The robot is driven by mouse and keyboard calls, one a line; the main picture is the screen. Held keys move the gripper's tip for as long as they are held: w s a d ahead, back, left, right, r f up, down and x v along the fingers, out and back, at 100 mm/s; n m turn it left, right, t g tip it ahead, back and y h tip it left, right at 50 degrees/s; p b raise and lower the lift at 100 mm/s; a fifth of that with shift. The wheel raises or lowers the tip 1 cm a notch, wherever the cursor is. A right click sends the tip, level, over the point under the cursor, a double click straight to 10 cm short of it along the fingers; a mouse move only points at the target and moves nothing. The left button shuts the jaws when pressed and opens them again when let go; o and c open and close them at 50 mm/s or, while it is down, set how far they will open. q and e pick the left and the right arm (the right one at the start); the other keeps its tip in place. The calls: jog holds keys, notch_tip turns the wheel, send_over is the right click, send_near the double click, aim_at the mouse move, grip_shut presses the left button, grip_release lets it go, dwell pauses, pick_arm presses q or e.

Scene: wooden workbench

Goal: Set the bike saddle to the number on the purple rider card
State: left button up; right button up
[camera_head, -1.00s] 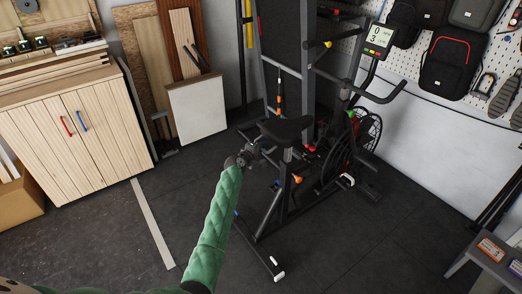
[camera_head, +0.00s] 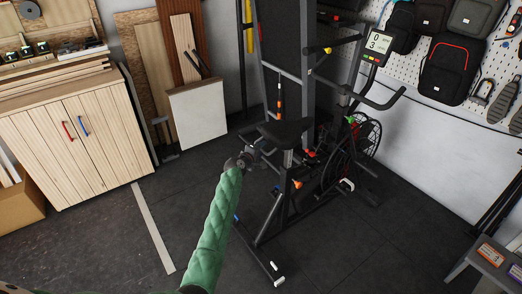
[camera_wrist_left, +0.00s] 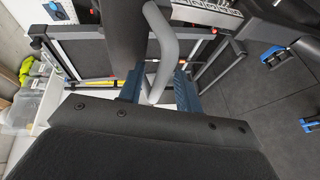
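The black saddle (camera_head: 283,130) sits on its post on the exercise bike in the head view. My left gripper (camera_head: 248,158) is just left of and below the saddle. In the left wrist view its two blue fingers (camera_wrist_left: 160,92) stand apart on either side of a curved grey bar (camera_wrist_left: 165,45). A narrow gap shows beside the bar, and I cannot tell whether either finger touches it. The bike's display (camera_head: 378,43) reads 0 and 3. My right gripper is not in view.
A wooden cabinet (camera_head: 75,135) stands at left, with boards leaning beside it. A rack upright rises behind the saddle. The fan wheel (camera_head: 362,140) is on the bike's far right. The grey stand (camera_head: 470,262) is at lower right. Dark floor (camera_head: 350,245) in front is clear.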

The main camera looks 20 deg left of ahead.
pick_arm(q)
jog(key=shift+s, duration=0.1)
